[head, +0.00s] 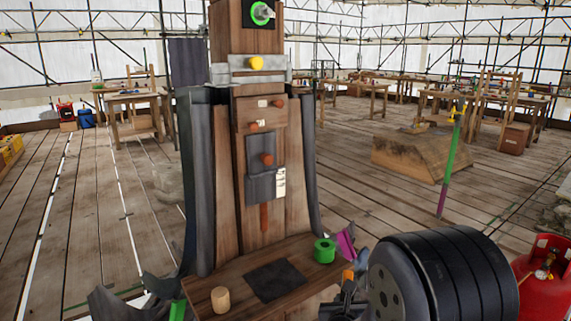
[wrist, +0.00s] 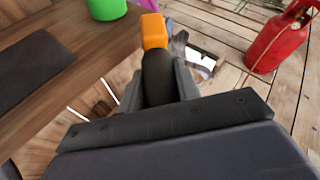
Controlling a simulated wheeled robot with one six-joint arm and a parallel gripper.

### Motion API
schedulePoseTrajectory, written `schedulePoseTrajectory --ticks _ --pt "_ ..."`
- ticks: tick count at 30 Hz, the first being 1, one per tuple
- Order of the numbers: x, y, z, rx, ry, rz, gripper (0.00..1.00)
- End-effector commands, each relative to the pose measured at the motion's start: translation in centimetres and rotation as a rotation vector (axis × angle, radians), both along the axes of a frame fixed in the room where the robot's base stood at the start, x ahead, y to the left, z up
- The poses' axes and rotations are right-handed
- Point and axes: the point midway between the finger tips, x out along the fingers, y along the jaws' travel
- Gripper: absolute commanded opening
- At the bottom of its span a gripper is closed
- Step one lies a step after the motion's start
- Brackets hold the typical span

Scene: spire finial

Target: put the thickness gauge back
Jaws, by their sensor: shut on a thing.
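My gripper (head: 350,291) is at the right end of a wooden ledge (head: 318,273), beside its edge. It is shut on a black thing with an orange end, which I take to be the thickness gauge (head: 349,274). In the wrist view the orange end of the gauge (wrist: 155,30) points up and away, past the ledge's edge, and its black body is between the fingers (wrist: 158,85). The lower part is hidden by my gripper. A bare dark mat (head: 273,280) lies on the middle of the ledge; it also shows in the wrist view (wrist: 30,68).
A green round thing (head: 324,250) stands on the ledge's right side, close to my gripper. A tan wooden cylinder (head: 220,299) stands at its left front. A tall wooden post with panels (head: 222,180) rises behind. A red gas bottle (head: 545,285) stands at right.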

Motion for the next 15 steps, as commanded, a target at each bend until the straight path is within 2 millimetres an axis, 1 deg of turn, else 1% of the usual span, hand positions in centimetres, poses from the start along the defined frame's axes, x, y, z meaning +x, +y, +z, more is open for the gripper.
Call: schedulePoseTrajectory --ticks 1,2,3,15 --pt "0.4 -0.2 0.2 -0.003 -0.001 -0.011 0.01" --pt "0.3 -0.2 1.7 -0.001 -0.004 -0.009 0.01" --pt "0.3 -0.1 2.5 -0.001 -0.004 -0.008 0.01" --pt "0.2 -0.1 10.3 -0.001 -0.002 -0.006 0.01"
